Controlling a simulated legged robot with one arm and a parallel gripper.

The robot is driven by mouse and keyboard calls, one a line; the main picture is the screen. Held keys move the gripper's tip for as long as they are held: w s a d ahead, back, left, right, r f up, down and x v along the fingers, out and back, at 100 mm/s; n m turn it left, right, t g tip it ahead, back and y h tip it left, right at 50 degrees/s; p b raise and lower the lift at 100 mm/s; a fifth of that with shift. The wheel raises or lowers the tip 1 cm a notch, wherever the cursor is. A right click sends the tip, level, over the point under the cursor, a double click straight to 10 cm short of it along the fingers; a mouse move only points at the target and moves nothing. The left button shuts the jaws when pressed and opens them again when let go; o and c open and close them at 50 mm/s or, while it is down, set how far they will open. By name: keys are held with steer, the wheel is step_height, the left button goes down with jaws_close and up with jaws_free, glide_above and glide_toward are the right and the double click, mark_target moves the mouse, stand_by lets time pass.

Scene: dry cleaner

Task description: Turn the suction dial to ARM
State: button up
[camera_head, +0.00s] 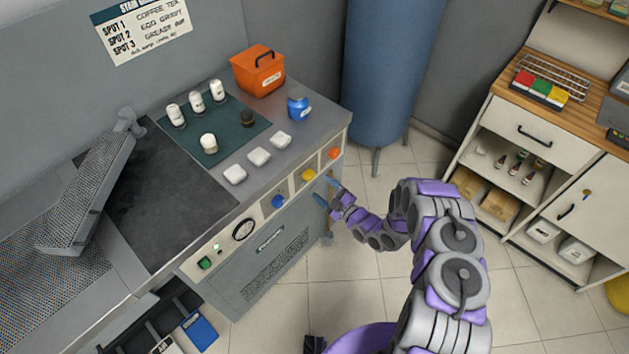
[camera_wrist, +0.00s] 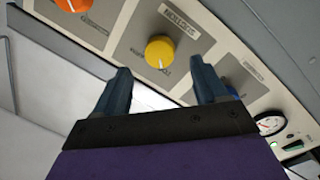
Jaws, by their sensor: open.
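A round yellow dial (camera_wrist: 159,51) sits on the front panel between an orange knob and a blue knob. A label, upside down in the wrist view and hard to read, is beside it. A small white mark shows on the dial's edge toward my fingers. The yellow dial (camera_head: 309,175) also shows in the head view. My gripper (camera_head: 327,191) is in front of the panel, near the orange and yellow knobs. In the wrist view its fingers are open and empty, one to each side below the dial, and appear apart from it. The dial's position lettering is too small to read.
The orange knob (camera_head: 334,153), blue knob (camera_head: 278,201) and round gauge (camera_head: 243,230) share the panel. Bottles, white pads and an orange box (camera_head: 258,72) stand on the countertop. A blue tank (camera_head: 384,75) is behind.

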mark_target(311, 178)
steer(key=x, duration=0.5)
steer(key=shift+w+a, duration=0.2)
steer(key=shift+a, duration=0.05)
steer(key=shift+f, duration=0.1)
steer(key=c, duration=1)
